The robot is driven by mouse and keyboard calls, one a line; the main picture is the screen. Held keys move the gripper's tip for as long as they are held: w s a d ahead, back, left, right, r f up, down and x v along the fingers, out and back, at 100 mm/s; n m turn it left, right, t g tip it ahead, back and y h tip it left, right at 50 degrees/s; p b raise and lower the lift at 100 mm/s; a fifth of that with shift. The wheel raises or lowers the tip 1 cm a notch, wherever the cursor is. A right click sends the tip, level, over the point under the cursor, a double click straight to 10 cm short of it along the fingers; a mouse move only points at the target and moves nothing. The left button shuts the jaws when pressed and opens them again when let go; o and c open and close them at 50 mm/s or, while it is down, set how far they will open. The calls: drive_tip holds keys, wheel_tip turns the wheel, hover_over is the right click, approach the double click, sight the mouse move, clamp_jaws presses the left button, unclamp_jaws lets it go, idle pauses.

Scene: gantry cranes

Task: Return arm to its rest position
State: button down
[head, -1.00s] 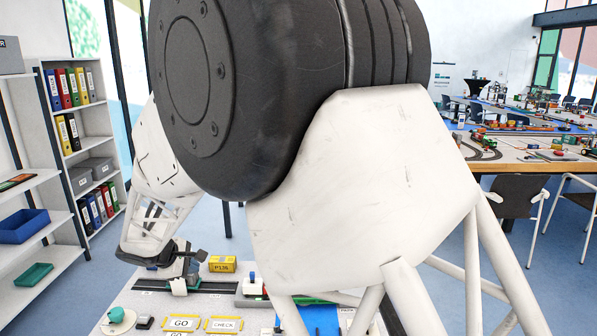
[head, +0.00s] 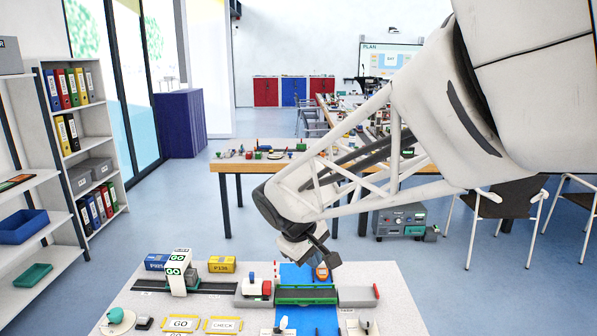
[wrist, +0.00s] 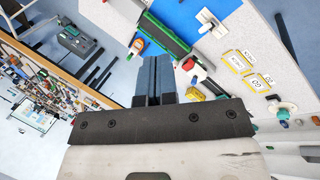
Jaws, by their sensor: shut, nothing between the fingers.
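My gripper (head: 321,251) hangs at the end of my white arm above the back edge of the near table, over the blue strip. In the wrist view its two dark fingers (wrist: 153,80) lie side by side, shut, with nothing seen between them. On the table below are a white gantry crane (head: 178,270) marked GO, a blue container (head: 157,262), a yellow container (head: 222,264) and a green bridge piece (head: 306,294) across the blue strip (head: 310,318). My gripper is apart from all of these.
GO and CHECK cards (head: 222,325) lie at the table front. A shelf unit with binders (head: 88,145) stands at the left. Another table (head: 255,165), chairs (head: 505,205) and a grey box (head: 400,221) are behind. Open floor lies between the near table and the shelves.

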drive_tip(key=s+d+m+y, duration=0.1)
drive_tip(key=s+d+m, duration=0.3)
drive_tip(key=s+d, duration=0.4)
drive_tip(key=s+d+m+y, duration=0.2)
drive_tip(key=s+d+m, duration=0.2)
drive_tip(key=s, duration=1.1)
drive_tip(key=d, duration=0.3)
drive_tip(key=shift+s+d+r+m, duration=0.15)
drive_tip(key=shift+s+d+m, duration=0.2)
drive_tip(key=shift+s+m, duration=0.05)
